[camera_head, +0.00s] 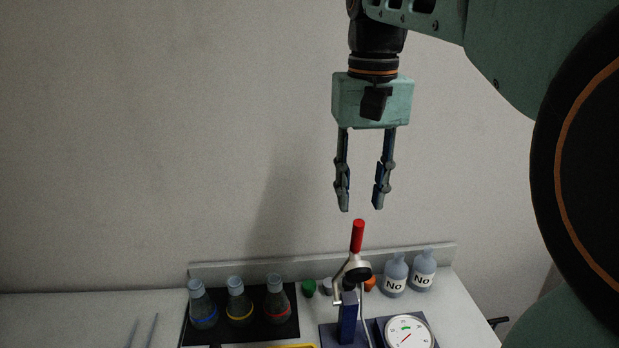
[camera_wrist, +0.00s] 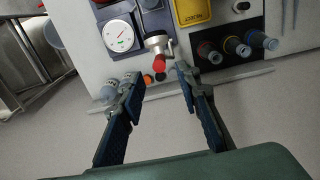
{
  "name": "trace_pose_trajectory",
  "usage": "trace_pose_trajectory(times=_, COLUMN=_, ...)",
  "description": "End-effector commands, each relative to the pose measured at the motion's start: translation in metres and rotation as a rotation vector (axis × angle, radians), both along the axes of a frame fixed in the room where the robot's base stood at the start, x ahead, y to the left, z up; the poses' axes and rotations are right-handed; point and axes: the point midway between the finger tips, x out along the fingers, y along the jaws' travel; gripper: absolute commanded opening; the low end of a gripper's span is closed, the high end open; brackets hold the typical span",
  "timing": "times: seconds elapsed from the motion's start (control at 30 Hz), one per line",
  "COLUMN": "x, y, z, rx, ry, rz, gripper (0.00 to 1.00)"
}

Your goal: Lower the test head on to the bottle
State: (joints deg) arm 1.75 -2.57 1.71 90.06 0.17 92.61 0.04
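A test stand with a blue column (camera_head: 347,318) stands on the bench at the lower centre of the head view. A red-tipped lever handle (camera_head: 358,236) points upward from its metal clamp (camera_head: 352,272). In the wrist view the red handle (camera_wrist: 159,63) lies between the fingers. My gripper (camera_head: 361,209) is open and empty, with its fingers pointing down just above the handle. It also shows open in the wrist view (camera_wrist: 158,76). I cannot make out the test head or a bottle beneath it.
Three banded bottles (camera_head: 239,304) stand on a black mat (camera_head: 251,326) at left. Two bottles labelled "No" (camera_head: 394,277) stand at right, behind a dial gauge (camera_head: 408,334). A green cap (camera_head: 309,288) and an orange cap (camera_head: 370,284) lie by the back ledge.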

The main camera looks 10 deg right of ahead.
Motion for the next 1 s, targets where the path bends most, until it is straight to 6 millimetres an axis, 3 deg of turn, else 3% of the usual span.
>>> trace_pose_trajectory(times=0.2, x=-0.001, y=-0.001, z=-0.045, rx=-0.001, ry=0.003, rz=0.001, gripper=0.31)
trace_pose_trajectory(times=0.4, x=0.000, y=-0.001, z=-0.073, rx=-0.001, ry=0.000, rz=0.001, gripper=0.31)
trace_pose_trajectory(times=0.83, x=0.000, y=-0.001, z=-0.082, rx=-0.002, ry=-0.002, rz=0.001, gripper=0.31)
trace_pose_trajectory(times=1.0, x=0.000, y=-0.001, z=-0.082, rx=-0.002, ry=-0.002, rz=0.001, gripper=0.12)
